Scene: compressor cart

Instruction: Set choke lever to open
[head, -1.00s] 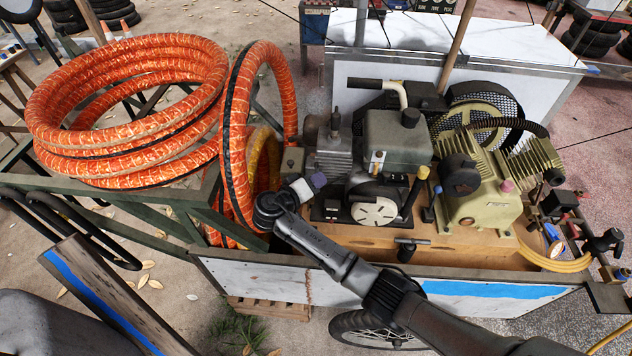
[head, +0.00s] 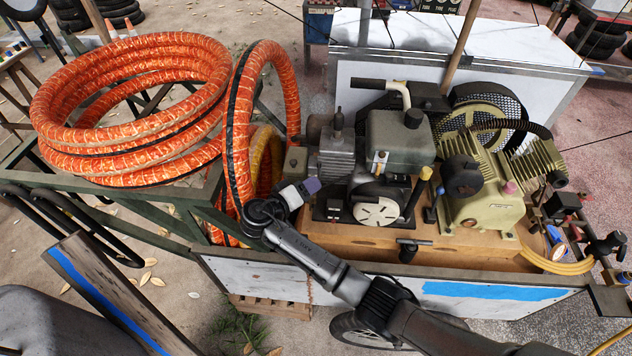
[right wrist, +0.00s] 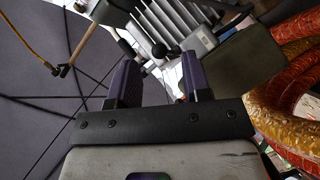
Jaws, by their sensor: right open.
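The engine (head: 400,138) stands on the cart's wooden deck, with a grey tank, a finned block and a white round recoil cover. My right gripper (head: 311,186) is at the engine's left side, in front of the finned block and right of the hanging orange hose. In the right wrist view, my right gripper (right wrist: 160,84) is open, with a clear gap between its purple fingers. A small black knob (right wrist: 160,50) shows beyond the gap, beside the fins and apart from the fingers. It may be the choke lever; I cannot tell its setting. My left gripper is out of view.
Orange hose coils (head: 130,110) lie on the green frame at the left. A grey-green box (right wrist: 243,64) is close beside the right finger in the wrist view. The compressor (head: 482,190) stands right of the engine. A white panel (head: 380,285) edges the cart's front.

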